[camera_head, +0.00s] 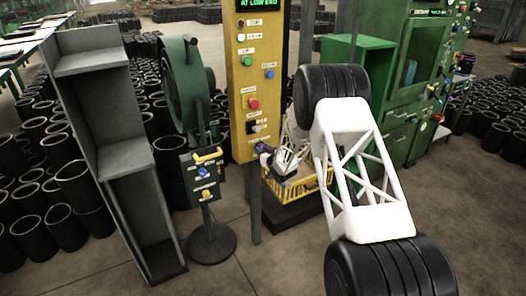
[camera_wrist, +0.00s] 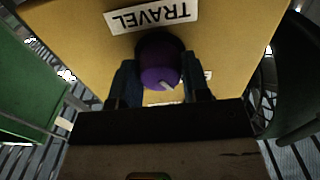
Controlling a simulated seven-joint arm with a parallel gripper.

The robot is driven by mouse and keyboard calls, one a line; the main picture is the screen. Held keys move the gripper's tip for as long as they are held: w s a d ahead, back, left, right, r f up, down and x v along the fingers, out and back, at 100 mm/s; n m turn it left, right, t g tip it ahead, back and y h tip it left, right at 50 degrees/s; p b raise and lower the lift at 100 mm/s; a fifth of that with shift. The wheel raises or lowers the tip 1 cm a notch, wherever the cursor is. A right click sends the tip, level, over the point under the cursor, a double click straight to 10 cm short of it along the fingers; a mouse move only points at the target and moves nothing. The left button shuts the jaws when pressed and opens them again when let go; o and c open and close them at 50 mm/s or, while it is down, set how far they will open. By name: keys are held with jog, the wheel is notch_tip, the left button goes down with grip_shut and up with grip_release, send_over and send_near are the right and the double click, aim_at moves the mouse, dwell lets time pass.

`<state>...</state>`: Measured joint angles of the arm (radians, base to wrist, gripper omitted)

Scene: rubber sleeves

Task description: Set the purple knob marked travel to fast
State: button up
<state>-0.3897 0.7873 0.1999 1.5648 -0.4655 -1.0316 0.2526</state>
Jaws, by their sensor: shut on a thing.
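The purple knob (camera_wrist: 160,62) sits on the yellow panel under an upside-down TRAVEL label (camera_wrist: 152,15) in the wrist view. A white pointer mark shows on its face, toward the lower right of the picture. My gripper (camera_wrist: 163,88) has one dark finger on each side of the knob and is shut on it. Other small labels by the knob are mostly hidden by the knob and fingers, so I cannot read them. In the head view, my gripper (camera_head: 268,157) is at the lower part of the yellow control panel (camera_head: 238,80), where the knob is small and partly covered.
The panel carries several buttons, including a red one (camera_head: 253,104) above the knob. A green stand with a small control box (camera_head: 206,180) is left of the panel. A yellow crate (camera_head: 300,188) is behind my arm. Grey shelving (camera_head: 110,120) stands at left.

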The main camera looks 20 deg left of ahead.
jog(key=shift+m, duration=0.3)
jog(key=m, duration=1.1)
jog(key=shift+m, duration=0.3)
dwell(0.5)
jog(key=o, duration=0.9)
jog(key=shift+d, duration=0.1)
jog(key=shift+v, duration=3.8)
